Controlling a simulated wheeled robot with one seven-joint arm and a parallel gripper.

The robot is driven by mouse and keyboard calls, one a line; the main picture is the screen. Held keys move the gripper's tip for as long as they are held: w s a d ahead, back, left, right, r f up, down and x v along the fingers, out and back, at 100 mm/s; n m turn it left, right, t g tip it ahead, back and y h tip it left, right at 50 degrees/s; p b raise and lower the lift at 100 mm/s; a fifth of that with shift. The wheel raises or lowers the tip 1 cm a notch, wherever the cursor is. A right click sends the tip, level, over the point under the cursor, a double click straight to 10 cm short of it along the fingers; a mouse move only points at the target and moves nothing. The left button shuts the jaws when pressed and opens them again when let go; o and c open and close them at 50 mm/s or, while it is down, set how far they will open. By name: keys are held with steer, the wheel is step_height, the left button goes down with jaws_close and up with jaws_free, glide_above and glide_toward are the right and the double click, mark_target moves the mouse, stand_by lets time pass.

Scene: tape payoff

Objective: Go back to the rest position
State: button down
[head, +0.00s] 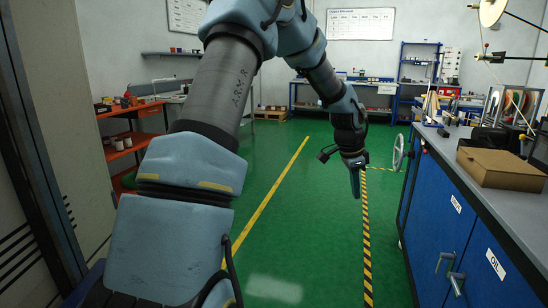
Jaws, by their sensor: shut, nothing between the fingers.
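My arm reaches up and forward across the head view, bends over at the top and hangs down at its far end. My gripper (356,186) points down above the green floor, left of the blue cabinet bench. It is shut and empty, and touches nothing.
The blue cabinet bench (455,215) runs along the right, with a cardboard box (503,169) on its top. A handwheel (398,152) stands at its far end. An orange shelf cart (133,140) is at the left. The green floor (300,240) between is clear.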

steer(key=s+a+r+n+y+p, duration=0.1)
steer(key=s+a+n, duration=0.4)
steer(key=a, duration=0.5)
steer(key=s+a+r+n+p, duration=0.2)
steer(key=s+a+n, duration=0.3)
steer(key=a, duration=0.5)
steer(key=s+a+r+n+y+p, duration=0.1)
steer(key=s+a+r+n+p, duration=0.1)
steer(key=s+a+r+n, duration=0.2)
steer(key=s+a+n, duration=0.2)
steer(key=s+a, duration=0.2)
steer(key=a, duration=0.2)
steer(key=shift+s+a+y, duration=0.15)
steer(key=shift+y, duration=0.15)
